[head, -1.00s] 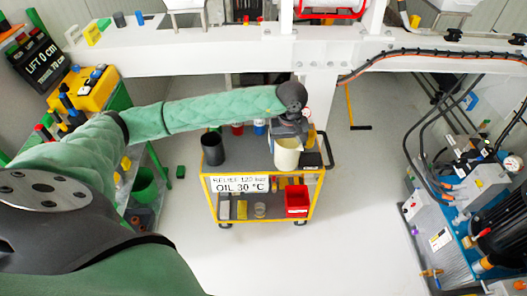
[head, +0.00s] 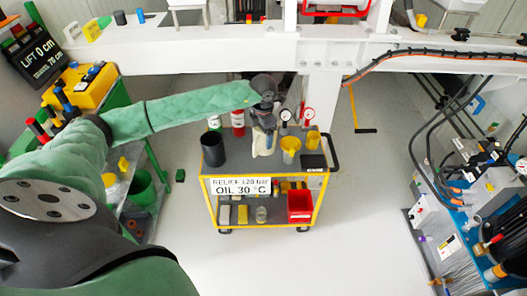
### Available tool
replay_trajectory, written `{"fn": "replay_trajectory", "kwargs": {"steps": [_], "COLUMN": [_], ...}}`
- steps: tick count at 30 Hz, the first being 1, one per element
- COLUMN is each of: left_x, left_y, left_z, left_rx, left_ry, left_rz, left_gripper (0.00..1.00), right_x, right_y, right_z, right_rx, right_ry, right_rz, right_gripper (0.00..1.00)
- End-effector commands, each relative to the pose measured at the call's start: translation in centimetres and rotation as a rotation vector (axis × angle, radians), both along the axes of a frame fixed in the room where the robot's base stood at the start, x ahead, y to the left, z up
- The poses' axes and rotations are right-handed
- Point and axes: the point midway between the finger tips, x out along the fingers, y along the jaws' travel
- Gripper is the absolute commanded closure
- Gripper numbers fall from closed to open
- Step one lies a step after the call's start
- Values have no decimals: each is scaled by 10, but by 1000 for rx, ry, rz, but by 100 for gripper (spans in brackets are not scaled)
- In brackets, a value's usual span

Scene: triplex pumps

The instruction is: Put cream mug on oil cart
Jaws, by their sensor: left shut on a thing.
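The cream mug (head: 260,146) shows small and partly covered under my left gripper (head: 264,126). The gripper is shut on it, with the arm reaching in from the left. The mug is over the dark top of the yellow-framed oil cart (head: 234,166), towards its back middle. I cannot tell whether its base touches the top. The cart carries a sign reading "OIL 30 °C". My right gripper is not in view.
On the cart top, a dark cylinder (head: 212,149) stands left of the mug and a yellow funnel-like cup (head: 290,149) right of it. Two gauges and a white beam (head: 330,56) are behind. A red bin (head: 300,206) sits on the lower shelf. Floor in front is clear.

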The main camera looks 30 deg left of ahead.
Motion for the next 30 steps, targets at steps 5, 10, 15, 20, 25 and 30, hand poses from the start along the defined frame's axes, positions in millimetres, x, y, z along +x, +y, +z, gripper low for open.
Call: {"fn": "replay_trajectory", "kwargs": {"steps": [5,10,15,20,25,30], "left_x": [7,13,16,17,16,16], "left_y": [27,48,60,65,65,65], "left_z": [-14,-21,-25,-28,-47,-75], "left_rx": [10,15,19,19,20,22], "left_ry": [-5,-12,-16,-17,-15,-15], "left_rz": [345,632,810,874,879,878], "left_gripper": [47,47,47,47,47,47], "right_x": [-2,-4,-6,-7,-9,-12], "right_y": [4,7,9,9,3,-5], "right_z": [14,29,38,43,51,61], "right_rx": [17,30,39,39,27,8], "right_ry": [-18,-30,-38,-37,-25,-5], "right_rz": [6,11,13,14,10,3], "right_gripper": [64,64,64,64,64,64]}}
